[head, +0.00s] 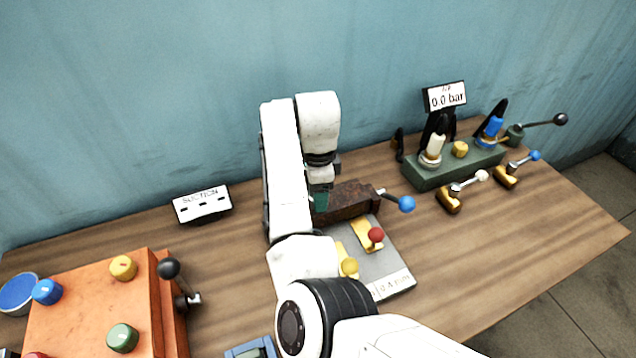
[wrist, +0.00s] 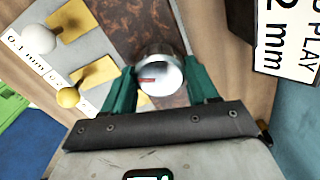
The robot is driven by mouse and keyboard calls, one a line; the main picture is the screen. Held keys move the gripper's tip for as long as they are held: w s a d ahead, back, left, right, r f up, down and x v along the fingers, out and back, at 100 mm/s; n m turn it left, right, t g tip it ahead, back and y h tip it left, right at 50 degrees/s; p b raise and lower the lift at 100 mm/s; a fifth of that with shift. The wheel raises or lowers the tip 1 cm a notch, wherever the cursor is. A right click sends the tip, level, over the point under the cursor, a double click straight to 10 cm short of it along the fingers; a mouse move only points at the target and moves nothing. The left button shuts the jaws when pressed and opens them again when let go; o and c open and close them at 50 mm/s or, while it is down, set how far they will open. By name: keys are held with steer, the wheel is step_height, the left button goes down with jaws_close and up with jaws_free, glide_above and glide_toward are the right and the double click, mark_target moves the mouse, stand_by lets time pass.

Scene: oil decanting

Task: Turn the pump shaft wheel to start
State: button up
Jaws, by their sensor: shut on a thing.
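The shaft wheel (wrist: 158,74) is a round silver knob with a small red mark on its face, seen in the wrist view. My gripper (wrist: 161,90) has its green fingers on either side of it and is shut on it. The wheel sits at the rusty brown pump block (wrist: 143,30). In the head view the pump block (head: 347,201) stands mid-table with a blue-knobbed lever (head: 406,204) at its right end. My gripper (head: 320,198) is at the block's left end there, and my arm hides the wheel.
A grey plate (head: 397,268) with brass pieces and red and yellow knobs lies in front of the pump. An orange box (head: 90,312) with knobs stands front left. A SUCTION sign (head: 202,204) is behind. A green manifold (head: 455,168) and a 0.0 bar display (head: 444,97) stand right.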

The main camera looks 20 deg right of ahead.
steer(key=n+p, duration=0.3)
steer(key=n, duration=0.2)
steer(key=shift+s+n+p, duration=0.1)
steer(key=shift+n+p, duration=0.2)
steer(key=shift+p, duration=0.05)
steer(key=n+p, duration=0.1)
steer(key=n, duration=0.3)
steer(key=shift+f+p, duration=0.1)
steer(key=shift+p, duration=0.3)
steer(key=n, duration=1.5)
steer(key=shift+n, duration=0.4)
steer(key=n, duration=0.5)
steer(key=shift+a, duration=0.1)
steer(key=n, duration=0.5)
steer(key=shift+n, duration=2.7)
steer(key=shift+a, duration=0.1)
